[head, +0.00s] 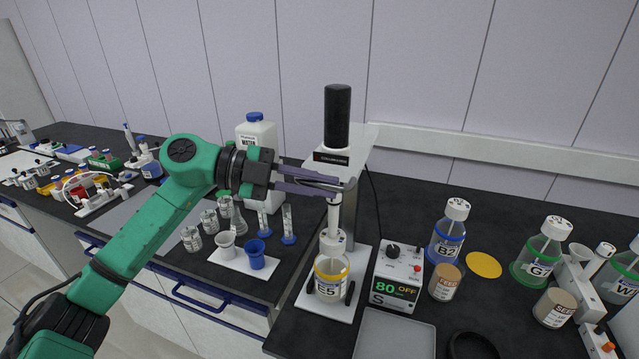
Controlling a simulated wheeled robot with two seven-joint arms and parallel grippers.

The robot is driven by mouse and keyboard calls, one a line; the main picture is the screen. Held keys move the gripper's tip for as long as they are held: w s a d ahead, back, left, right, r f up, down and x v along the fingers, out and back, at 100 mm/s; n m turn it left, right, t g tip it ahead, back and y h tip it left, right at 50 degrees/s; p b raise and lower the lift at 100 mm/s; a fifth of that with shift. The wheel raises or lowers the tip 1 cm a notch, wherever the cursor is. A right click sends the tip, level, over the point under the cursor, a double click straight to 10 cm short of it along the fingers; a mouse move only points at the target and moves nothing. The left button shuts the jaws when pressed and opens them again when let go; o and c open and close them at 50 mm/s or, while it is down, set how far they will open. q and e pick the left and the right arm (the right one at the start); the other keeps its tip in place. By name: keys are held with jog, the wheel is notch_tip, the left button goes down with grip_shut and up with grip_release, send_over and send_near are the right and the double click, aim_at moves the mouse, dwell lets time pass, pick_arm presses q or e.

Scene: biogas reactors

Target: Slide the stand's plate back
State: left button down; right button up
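The stand (358,190) is a pale upright with a black motor (337,117) on top and a white base plate (345,311) on the bench. A bottle labelled E5 (329,288) with a yellow band stands upright on the base plate, under the stirrer head. My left gripper (338,187) reaches in from the left, its grey-purple fingers level with the head, just below the motor. The fingertips overlap the head and shaft top, so I cannot tell whether they touch or grip anything. My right gripper is not in view.
A control box reading 80 OFF (397,281) stands right of the base plate. A grey tray (395,335) lies in front. Bottle B2 (447,232) and a feed jar (445,282) stand further right. White and blue cups (257,254) and a water bottle (256,132) stand left.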

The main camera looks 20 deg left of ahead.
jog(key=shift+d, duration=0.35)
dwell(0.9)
